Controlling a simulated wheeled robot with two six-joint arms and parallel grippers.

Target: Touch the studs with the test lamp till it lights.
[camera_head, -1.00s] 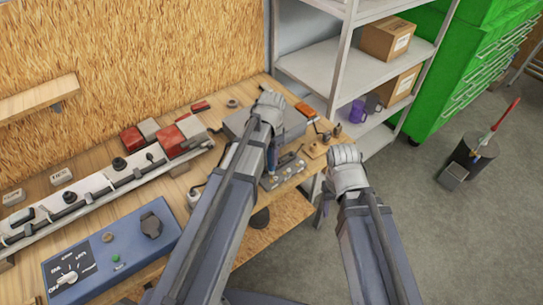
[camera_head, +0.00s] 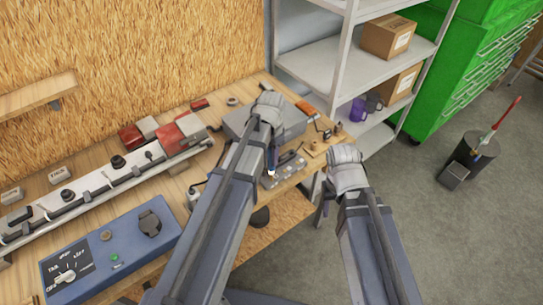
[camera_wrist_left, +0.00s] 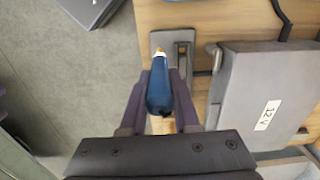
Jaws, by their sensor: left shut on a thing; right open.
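My left gripper (camera_head: 271,163) is shut on the test lamp, a blue-bodied tool (camera_wrist_left: 160,88) with a pale and orange tip. In the left wrist view the fingers (camera_wrist_left: 160,92) hold its sides. The tip points at a grey metal plate (camera_wrist_left: 165,38) at the bench edge; I cannot tell whether they touch. In the head view, a grey plate with studs (camera_head: 291,163) lies just right of the lamp tip; the arm hides part of it. Whether the lamp is lit is unclear. My right gripper (camera_head: 323,207) is open beyond the bench's right edge, its fingers mostly hidden.
A grey box labelled 12 V (camera_wrist_left: 243,95) stands beside the plate. A shelf (camera_head: 310,65) stands behind right.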

